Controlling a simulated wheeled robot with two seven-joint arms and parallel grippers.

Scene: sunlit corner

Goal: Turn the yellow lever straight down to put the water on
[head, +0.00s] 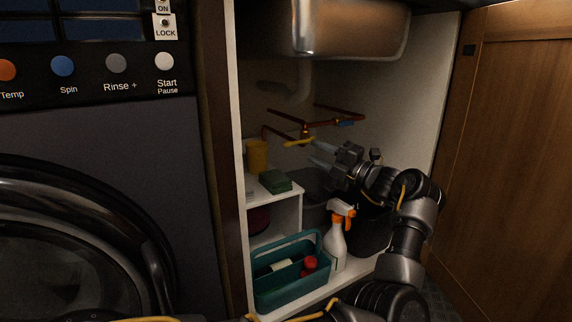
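The yellow lever (297,143) is on the copper pipework under the sink. It lies close to level, its left end slightly lower than its right.
A metal sink (350,30) hangs above the copper pipes (345,121). A yellow cup (257,156) and green sponge (274,182) sit on a white shelf. Below are a teal caddy (291,287), a spray bottle (335,245) and a dark bin (371,232). The wooden door (520,150) stands open at right.

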